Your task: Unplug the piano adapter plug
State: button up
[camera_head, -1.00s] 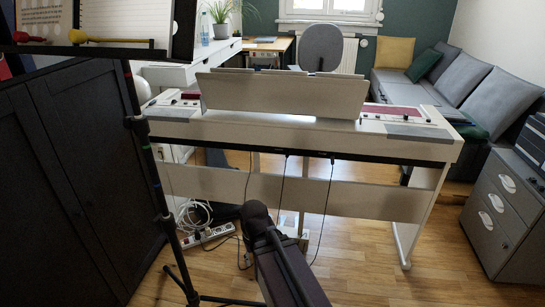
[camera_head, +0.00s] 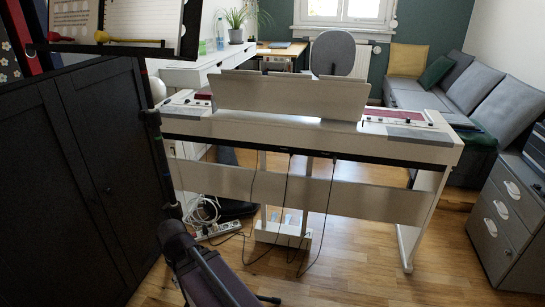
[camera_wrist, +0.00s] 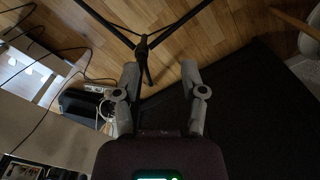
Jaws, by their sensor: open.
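The white digital piano (camera_head: 290,131) stands with its back to me in the head view, black cables hanging from its underside. A white power strip (camera_head: 219,230) lies on the floor at the piano's lower left. Dark plugs seem to sit in it, but I cannot tell which is the adapter plug. The strip also shows small at the left in the wrist view (camera_wrist: 97,88). My gripper (camera_wrist: 160,72) is open and empty in the wrist view, its fingers apart and to the right of the strip.
A black tripod stand (camera_wrist: 143,47) stands just ahead of my fingers in the wrist view. White coiled cable (camera_head: 203,210) lies by the strip. A dark cabinet (camera_head: 80,180) fills the left side; grey drawers (camera_head: 500,215) stand right. Wooden floor (camera_head: 370,265) is clear at front right.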

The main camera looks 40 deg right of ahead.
aim_at(418, 134)
jog(key=u, duration=1.1)
jog(key=k, duration=2.05)
jog(key=z, duration=1.3)
